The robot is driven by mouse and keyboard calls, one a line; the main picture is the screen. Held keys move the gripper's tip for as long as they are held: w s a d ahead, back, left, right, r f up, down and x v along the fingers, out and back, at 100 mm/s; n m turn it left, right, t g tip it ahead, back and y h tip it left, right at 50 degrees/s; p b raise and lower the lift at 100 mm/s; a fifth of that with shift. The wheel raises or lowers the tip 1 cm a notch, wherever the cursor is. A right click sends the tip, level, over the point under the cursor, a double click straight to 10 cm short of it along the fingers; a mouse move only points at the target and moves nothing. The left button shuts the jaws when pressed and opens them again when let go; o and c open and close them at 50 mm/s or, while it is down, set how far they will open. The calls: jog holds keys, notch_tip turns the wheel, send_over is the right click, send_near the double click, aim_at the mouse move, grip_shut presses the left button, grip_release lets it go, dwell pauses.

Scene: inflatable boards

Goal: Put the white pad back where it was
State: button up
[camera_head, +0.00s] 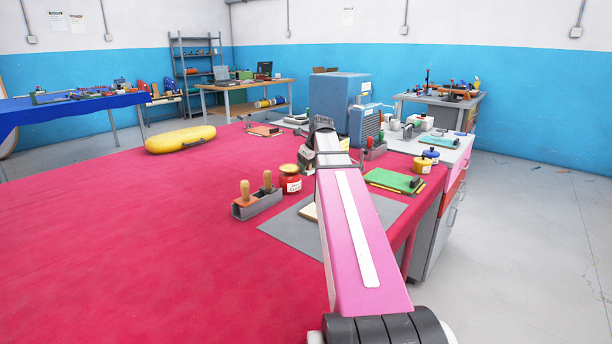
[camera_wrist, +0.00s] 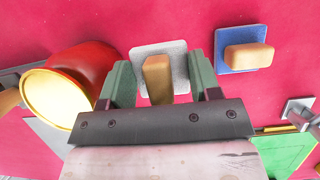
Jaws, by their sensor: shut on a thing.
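The white pad (camera_wrist: 178,54) is a pale, square, flat piece with a wooden handle (camera_wrist: 158,80) on it. It shows in the wrist view over the red cloth. My gripper (camera_wrist: 165,75) has one green finger on each side of it and is shut on it. I cannot tell whether the pad touches the cloth or is held just above it. In the head view my pink arm reaches over the table, and I cannot make out the pad there.
A blue pad (camera_wrist: 237,60) with a wooden handle lies right of the white one. A red jar (camera_wrist: 85,57) stands close on the left. A green board (camera_wrist: 285,152) lies lower right. In the head view, open red cloth (camera_head: 130,220) spreads left; a blue machine (camera_head: 335,100) stands behind.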

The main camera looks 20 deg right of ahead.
aim_at(306, 174)
jog(key=shift+f, duration=1.7)
jog(key=shift+f, duration=0.15)
jog(key=o, duration=0.9)
jog(key=v, duration=1.2)
